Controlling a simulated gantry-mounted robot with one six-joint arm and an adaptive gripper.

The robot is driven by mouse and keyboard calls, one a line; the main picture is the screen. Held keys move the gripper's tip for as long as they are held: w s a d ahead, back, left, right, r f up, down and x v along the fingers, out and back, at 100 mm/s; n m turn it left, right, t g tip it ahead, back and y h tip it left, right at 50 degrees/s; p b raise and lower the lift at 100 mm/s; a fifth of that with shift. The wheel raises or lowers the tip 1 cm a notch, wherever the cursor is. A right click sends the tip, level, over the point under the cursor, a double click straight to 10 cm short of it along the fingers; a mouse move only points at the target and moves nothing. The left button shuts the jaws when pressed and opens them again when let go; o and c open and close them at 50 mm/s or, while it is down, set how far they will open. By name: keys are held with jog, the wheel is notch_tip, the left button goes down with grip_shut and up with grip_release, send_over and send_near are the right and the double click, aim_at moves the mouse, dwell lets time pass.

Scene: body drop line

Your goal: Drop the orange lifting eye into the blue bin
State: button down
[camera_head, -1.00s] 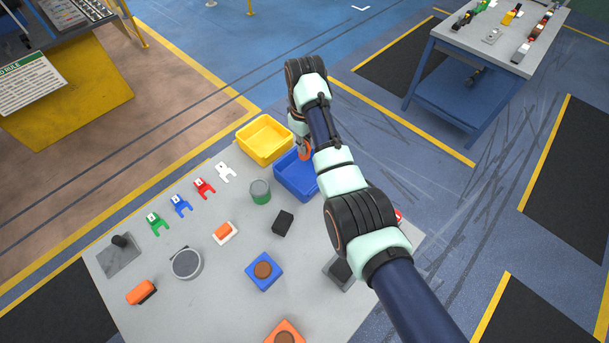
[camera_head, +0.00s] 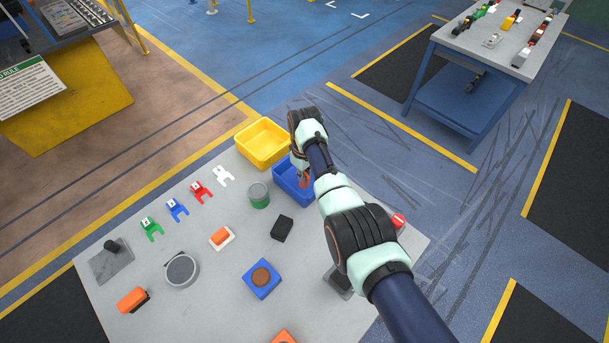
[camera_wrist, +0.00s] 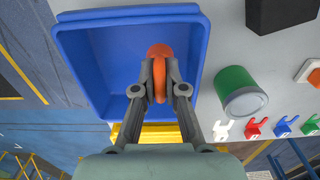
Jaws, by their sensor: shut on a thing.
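The orange lifting eye (camera_wrist: 160,52) is between the fingertips of my gripper (camera_wrist: 160,82) in the wrist view, and the jaws are shut on it. In that view it appears over the inside of the blue bin (camera_wrist: 75,50). In the head view my gripper (camera_head: 305,178) is at the blue bin (camera_head: 284,186), with the orange eye just showing beneath my wrist. My arm hides the right part of the bin. I cannot tell how far the eye is above the bin floor.
A yellow bin (camera_head: 262,143) stands beside the blue bin. A green can (camera_head: 259,195) and a black block (camera_head: 282,228) are nearby on the grey table (camera_head: 205,265). Several coloured forked pieces lie in a row at left, including a white one (camera_head: 223,175).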

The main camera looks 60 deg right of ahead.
jog(key=shift+f, duration=0.1)
jog(key=shift+f+b, duration=0.5)
jog(key=shift+b, duration=0.05)
jog(key=c, duration=1.2)
grip_release()
notch_tip(320, 180, up, 13)
jog(key=p, duration=0.4)
jog(key=shift+r, duration=0.1)
